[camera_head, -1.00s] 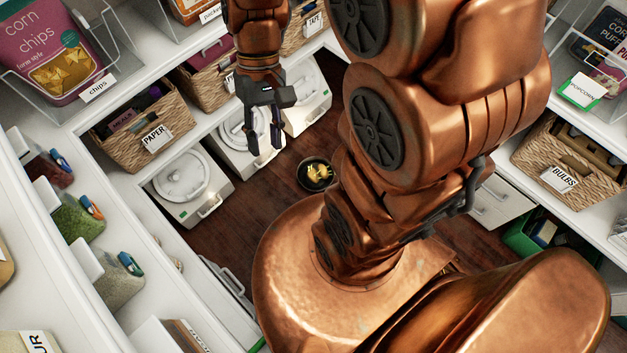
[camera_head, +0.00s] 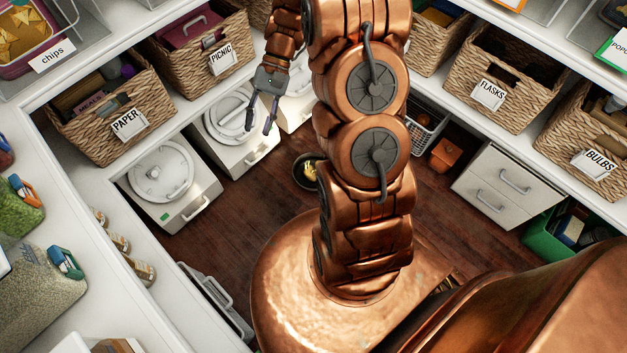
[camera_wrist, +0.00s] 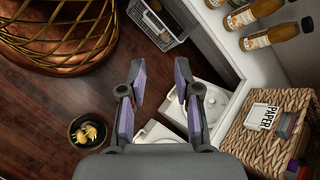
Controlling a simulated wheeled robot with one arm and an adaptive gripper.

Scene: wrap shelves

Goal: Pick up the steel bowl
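A dark round bowl (camera_head: 306,172) with yellow-gold pieces in it sits on the wooden floor, partly hidden by my arm in the head view. In the wrist view the bowl (camera_wrist: 89,131) shows whole, left of my gripper and apart from it. I cannot tell whether it is steel. My gripper (camera_head: 269,130) hangs above the white lidded bins along the back left, up and left of the bowl. In the wrist view its fingers (camera_wrist: 160,100) are spread apart with nothing between them.
White lidded bins (camera_head: 160,172) stand under the left shelf. Wicker baskets (camera_head: 110,115) line the shelves, including PAPER and FLASKS (camera_head: 500,80). A white drawer unit (camera_head: 505,187) and green crate (camera_head: 560,240) stand at right. Dark floor (camera_head: 240,215) is clear left of my base.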

